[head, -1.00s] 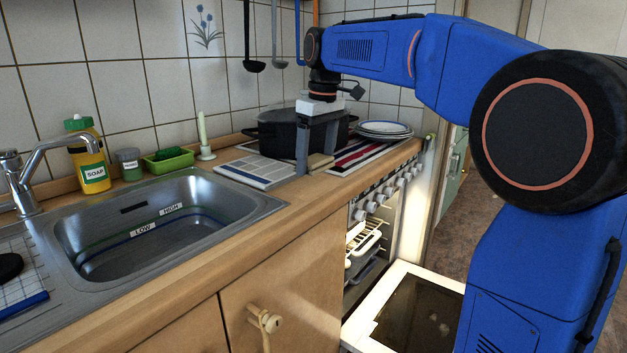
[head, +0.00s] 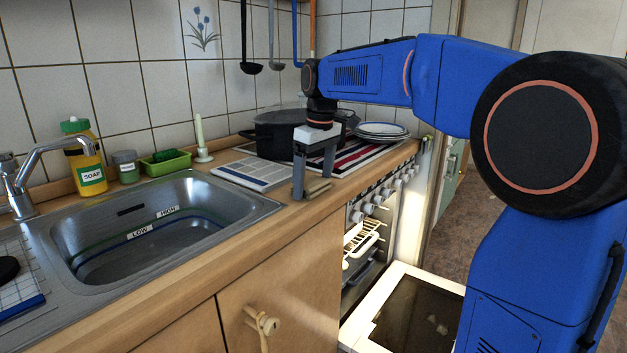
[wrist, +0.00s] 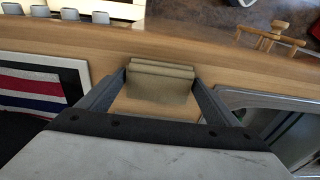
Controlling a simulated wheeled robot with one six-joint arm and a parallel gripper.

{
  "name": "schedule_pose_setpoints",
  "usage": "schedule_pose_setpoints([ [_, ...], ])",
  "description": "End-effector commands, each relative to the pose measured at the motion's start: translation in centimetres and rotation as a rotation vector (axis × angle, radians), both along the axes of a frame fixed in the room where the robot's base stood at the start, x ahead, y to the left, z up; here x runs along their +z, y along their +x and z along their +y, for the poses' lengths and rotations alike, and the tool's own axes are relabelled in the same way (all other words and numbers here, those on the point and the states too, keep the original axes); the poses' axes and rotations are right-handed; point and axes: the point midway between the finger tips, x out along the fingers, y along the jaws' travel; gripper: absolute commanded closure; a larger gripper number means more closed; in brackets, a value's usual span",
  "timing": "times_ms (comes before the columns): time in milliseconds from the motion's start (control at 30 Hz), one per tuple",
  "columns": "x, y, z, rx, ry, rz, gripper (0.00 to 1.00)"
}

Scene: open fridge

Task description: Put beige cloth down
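The beige cloth (head: 319,188) is a small folded pad between the fingertips of my gripper (head: 314,184), by the front edge of the wooden counter (head: 262,222). In the wrist view the cloth (wrist: 160,82) spans the space between both fingers of my gripper (wrist: 160,84), which press on its two sides. The cloth is low over the counter wood; I cannot tell whether its underside touches it.
A dark pot (head: 277,134) and a striped towel (head: 352,157) lie behind my gripper. Oven knobs (head: 378,195) and the open oven door (head: 405,310) are at the front right.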

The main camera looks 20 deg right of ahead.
Motion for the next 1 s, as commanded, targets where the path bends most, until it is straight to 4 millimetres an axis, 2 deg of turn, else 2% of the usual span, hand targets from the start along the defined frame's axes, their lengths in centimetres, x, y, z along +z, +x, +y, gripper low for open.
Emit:
schedule_pose_setpoints([
  [300, 0.1, 0.0, 0.0, 0.0, 0.0, 0.0, 0.04],
  [467, 1.3, 0.0, -0.1, 0.0, 0.0, -0.001, 0.04],
  [800, 7.6, -0.6, -0.5, 0.0, 0.0, -0.002, 0.04],
  [1000, 10.6, -0.9, -0.7, 0.0, 0.0, -0.001, 0.04],
])
